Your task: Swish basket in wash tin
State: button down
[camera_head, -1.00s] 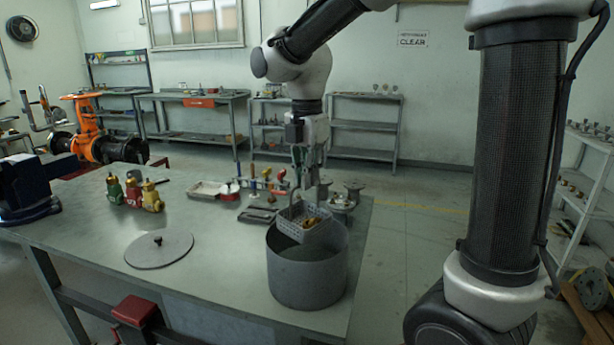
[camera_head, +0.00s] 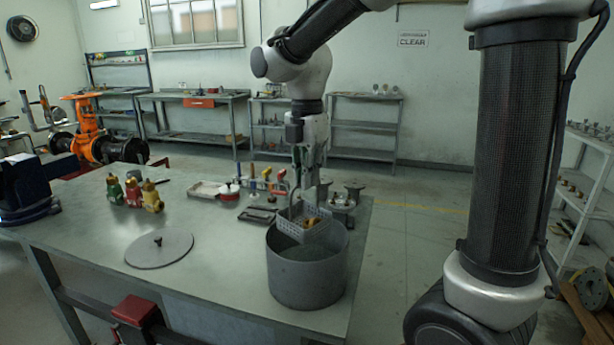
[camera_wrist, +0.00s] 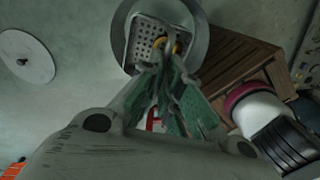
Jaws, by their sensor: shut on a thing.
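The wash tin (camera_head: 306,283) is a round grey open tin at the front right of the bench. The basket (camera_head: 296,231) is a grey perforated box with brass-coloured parts in it. It hangs tilted at the tin's mouth, its lower part inside the far side of the rim. My gripper (camera_head: 300,190) is above it, shut on the basket's handle. In the wrist view the basket (camera_wrist: 146,46) lies beyond my gripper (camera_wrist: 168,62), within the round rim of the tin (camera_wrist: 201,38). The fingertips partly hide the handle.
A round grey lid (camera_head: 159,248) with a black knob lies left of the tin. Red, green and yellow small valve bodies (camera_head: 134,194) stand farther back. A shallow tray (camera_head: 208,190) and coloured-handled tools stand behind the tin. The bench between lid and tin is clear.

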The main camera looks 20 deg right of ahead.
jog(key=shift+r, duration=0.15)
dwell(0.3)
jog(key=shift+r, duration=1.35)
